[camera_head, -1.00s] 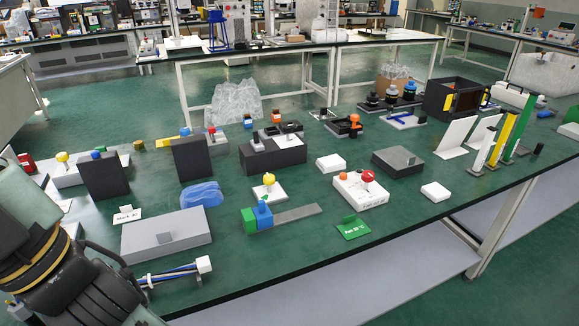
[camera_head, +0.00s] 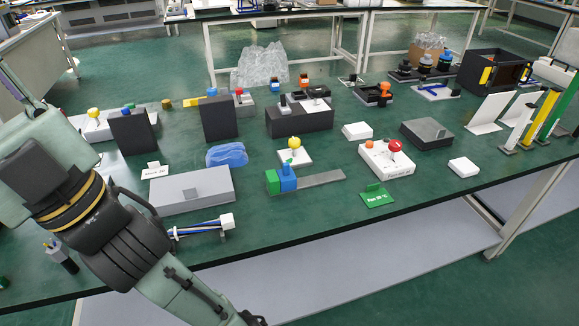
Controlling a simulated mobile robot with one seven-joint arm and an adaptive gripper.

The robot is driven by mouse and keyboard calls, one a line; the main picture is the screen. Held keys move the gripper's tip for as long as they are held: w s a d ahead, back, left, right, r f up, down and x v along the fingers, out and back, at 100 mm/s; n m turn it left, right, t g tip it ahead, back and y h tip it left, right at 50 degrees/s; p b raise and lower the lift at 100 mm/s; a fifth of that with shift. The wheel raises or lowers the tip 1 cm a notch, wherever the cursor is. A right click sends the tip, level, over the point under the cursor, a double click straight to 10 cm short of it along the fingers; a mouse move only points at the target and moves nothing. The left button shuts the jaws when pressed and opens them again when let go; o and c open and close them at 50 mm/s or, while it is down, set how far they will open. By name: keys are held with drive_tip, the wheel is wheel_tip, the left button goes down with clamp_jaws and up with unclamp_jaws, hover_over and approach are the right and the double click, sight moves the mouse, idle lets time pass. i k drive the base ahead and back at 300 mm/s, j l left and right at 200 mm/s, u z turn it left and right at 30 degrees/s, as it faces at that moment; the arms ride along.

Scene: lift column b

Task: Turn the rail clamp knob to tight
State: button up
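A blue block (camera_head: 288,180) with a small knob-like top sits at the left end of a flat grey rail (camera_head: 322,179) on the green bench top, beside a green end block (camera_head: 272,182). This looks like the rail clamp; its knob is too small to tell how far it is turned. A yellow knob (camera_head: 294,142) on a white plate stands just behind it. My arm crosses the lower left of the view, well to the left of the clamp. My gripper is not visible in this view.
A grey box (camera_head: 190,190) and a white-ended cable bundle (camera_head: 227,221) lie left of the clamp. A green sign (camera_head: 377,197) and a white box with a red knob (camera_head: 388,160) stand to its right. Bare bench lies in front, up to the edge.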

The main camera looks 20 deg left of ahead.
sight(294, 142)
drive_tip(key=l, duration=0.2)
drive_tip(key=l+u, duration=0.5)
drive_tip(key=u, duration=0.15)
drive_tip(key=i+j+u, duration=0.1)
drive_tip(key=u, duration=0.35)
drive_tip(key=i+u, duration=0.25)
drive_tip(key=u, duration=0.25)
drive_tip(key=i, duration=0.2)
